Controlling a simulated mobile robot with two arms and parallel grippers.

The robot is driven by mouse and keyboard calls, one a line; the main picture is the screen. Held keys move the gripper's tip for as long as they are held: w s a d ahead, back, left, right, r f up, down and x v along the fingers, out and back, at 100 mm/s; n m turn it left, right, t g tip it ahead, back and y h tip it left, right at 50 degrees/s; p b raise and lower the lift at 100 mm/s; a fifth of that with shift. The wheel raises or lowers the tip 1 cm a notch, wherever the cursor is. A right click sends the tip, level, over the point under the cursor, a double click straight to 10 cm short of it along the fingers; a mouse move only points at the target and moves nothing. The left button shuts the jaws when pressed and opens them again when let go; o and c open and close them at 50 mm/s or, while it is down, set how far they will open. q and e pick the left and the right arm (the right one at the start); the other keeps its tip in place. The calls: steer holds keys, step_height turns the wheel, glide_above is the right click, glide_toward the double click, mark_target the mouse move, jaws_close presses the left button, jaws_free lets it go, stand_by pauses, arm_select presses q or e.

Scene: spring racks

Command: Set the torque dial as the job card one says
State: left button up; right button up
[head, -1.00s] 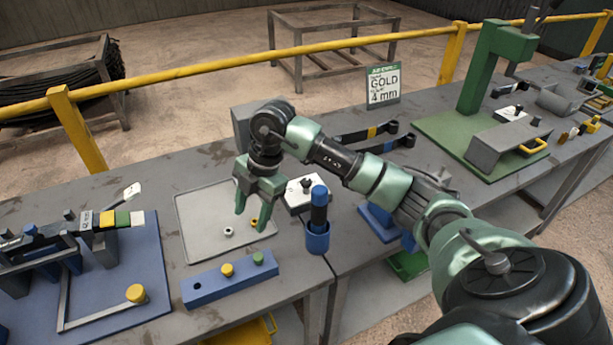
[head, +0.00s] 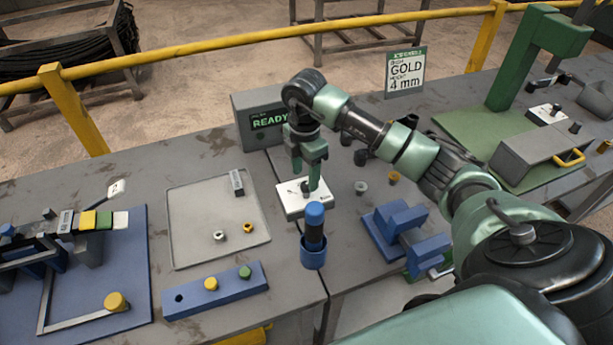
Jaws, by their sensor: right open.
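The job card (head: 405,73) stands at the back of the bench and reads "GOLD" and "4 mm"; its smaller lines are too small to read. A white box (head: 290,207) with a small dark dial on top sits beside the tray; I take it to be the torque dial. My right gripper (head: 306,182) is open and points down over this box, its fingers around or just above the dial. The fingers partly hide the dial, so its setting and any contact cannot be told. My left gripper is not in view.
A grey box (head: 245,135) behind shows "READY". A grey tray (head: 190,185) holds small nuts. A blue cup (head: 313,255) with a blue-capped tool stands close in front of the white box. A blue block (head: 195,308) with caps and a blue stand (head: 385,230) flank it.

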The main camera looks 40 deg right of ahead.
mark_target(306, 184)
steer(key=f, duration=0.2)
steer(key=shift+w+d+f, duration=0.1)
steer(key=shift+d+f, duration=0.15)
steer(key=shift+f, duration=0.55)
jaws_close()
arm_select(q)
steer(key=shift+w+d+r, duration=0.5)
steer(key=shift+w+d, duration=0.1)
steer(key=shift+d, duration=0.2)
